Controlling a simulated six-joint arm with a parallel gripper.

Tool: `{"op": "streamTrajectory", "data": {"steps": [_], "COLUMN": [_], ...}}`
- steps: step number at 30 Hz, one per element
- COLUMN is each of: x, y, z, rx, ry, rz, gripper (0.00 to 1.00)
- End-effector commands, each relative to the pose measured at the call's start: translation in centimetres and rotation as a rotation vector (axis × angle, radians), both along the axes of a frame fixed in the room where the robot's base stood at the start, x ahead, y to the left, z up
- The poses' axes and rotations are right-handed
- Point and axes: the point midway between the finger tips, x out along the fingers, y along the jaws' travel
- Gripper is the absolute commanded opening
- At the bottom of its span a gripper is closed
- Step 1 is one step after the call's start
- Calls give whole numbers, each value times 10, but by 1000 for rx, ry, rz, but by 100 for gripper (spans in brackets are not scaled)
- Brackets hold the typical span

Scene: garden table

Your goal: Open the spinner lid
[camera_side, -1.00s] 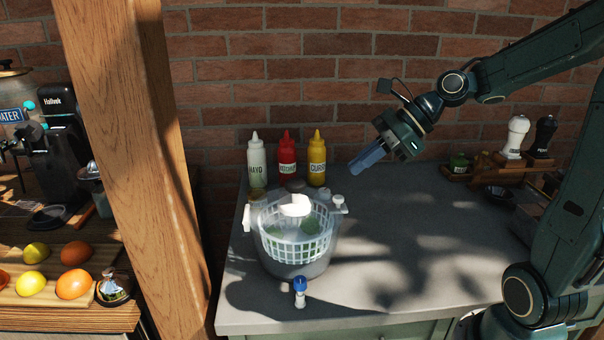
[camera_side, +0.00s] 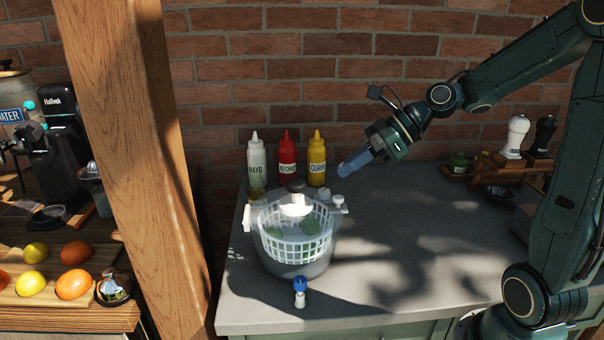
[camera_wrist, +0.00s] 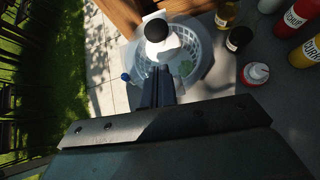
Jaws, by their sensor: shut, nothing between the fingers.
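The salad spinner (camera_side: 292,262) stands near the left end of the grey counter, a clear bowl with a white basket (camera_side: 318,246) and green leaves inside. Its clear lid looks to be on top, with a white hub (camera_side: 296,205) and a dark knob (camera_side: 295,186). The spinner also shows in the wrist view, with the basket (camera_wrist: 203,62) and the dark knob (camera_wrist: 157,30). My gripper (camera_side: 342,171) is shut and empty, up and to the right of the lid, apart from it. In the wrist view the closed fingers (camera_wrist: 158,72) overlap the near part of the spinner.
Mayo (camera_side: 257,162), ketchup (camera_side: 287,160) and curry (camera_side: 318,160) bottles stand behind the spinner. A small blue-topped shaker (camera_side: 300,292) stands in front, near the counter's front edge. A wooden post (camera_side: 140,150) rises at left.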

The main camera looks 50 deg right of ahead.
Motion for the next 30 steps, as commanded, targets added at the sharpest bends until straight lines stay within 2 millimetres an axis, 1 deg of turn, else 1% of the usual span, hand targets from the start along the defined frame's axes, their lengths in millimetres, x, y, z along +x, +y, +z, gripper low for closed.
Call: {"op": "streamTrajectory", "data": {"steps": [3,15,21,30], "x": [8,33,40,41], "y": [9,32,37,38], "z": [-9,-37,-44,-45], "rx": [2,1,-1,-1], "ry": [3,2,1,-1], "rz": [4,3,1,1], "gripper": [0,0,0,0]}}
